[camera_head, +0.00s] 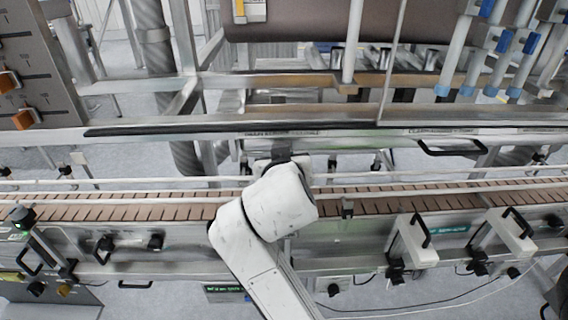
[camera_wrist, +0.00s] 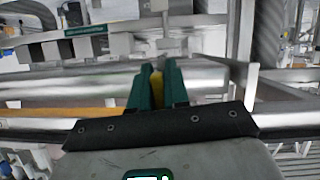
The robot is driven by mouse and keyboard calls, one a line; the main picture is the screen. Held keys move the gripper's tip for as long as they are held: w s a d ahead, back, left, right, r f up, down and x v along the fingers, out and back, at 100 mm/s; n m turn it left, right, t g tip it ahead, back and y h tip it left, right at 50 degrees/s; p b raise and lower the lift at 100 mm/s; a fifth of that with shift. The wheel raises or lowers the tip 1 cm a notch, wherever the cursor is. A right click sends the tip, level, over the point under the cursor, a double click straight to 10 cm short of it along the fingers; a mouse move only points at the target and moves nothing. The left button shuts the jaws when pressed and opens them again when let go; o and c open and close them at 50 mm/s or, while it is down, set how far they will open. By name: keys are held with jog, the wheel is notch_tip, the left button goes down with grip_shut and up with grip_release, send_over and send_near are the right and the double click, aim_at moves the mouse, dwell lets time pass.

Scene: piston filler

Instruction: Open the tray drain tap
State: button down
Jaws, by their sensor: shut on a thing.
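My gripper (camera_wrist: 145,88) has green fingers in the wrist view, closed on a yellow piece (camera_wrist: 157,86). The piece looks like the lever of the tray drain tap. Only a narrow strip of it shows between the fingers, so I cannot tell how far it is turned. In the head view my white arm reaches over the conveyor towards the front rail of the machine. My gripper there is mostly hidden behind my wrist, and the tap is hidden too.
The slatted brown conveyor (camera_head: 420,202) runs across below my wrist, with guide rails along it. A black handle (camera_head: 452,150) sits on the front rail at right. Nozzles with blue clamps (camera_head: 503,42) hang at upper right. White sensor boxes (camera_head: 418,240) stand at lower right.

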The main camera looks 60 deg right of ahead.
jog(key=shift+f+m+y, duration=0.1)
jog(key=shift+m+y, duration=0.2)
dwell(0.4)
jog(key=c, duration=1.2)
grip_release()
jog(key=shift+a+t, duration=0.15)
jog(key=shift+t, duration=0.15)
jog(key=v, duration=1)
jog(key=shift+s+a+b, duration=0.2)
jog(key=shift+a+b, duration=0.05)
jog(key=shift+b, duration=0.05)
